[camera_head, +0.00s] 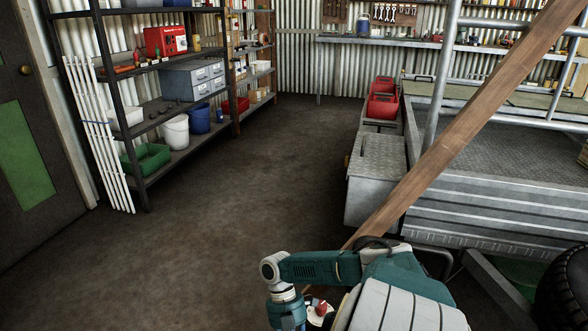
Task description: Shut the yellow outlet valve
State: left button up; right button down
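I see no yellow outlet valve in the head view. One teal and grey arm of mine comes in at the bottom, bends left and then turns down out of the frame. Its gripper is below the picture edge, and my other gripper is also out of view. A small red and white item (319,308) shows beside the arm at the bottom edge, partly hidden; I cannot tell what it is.
A wooden beam (462,133) slants across the right side in front of a metal trailer (490,215) with a grey box (378,160) and red crates (383,100). Shelves (185,108) and white pipes (100,140) stand left. The floor (235,185) between is clear.

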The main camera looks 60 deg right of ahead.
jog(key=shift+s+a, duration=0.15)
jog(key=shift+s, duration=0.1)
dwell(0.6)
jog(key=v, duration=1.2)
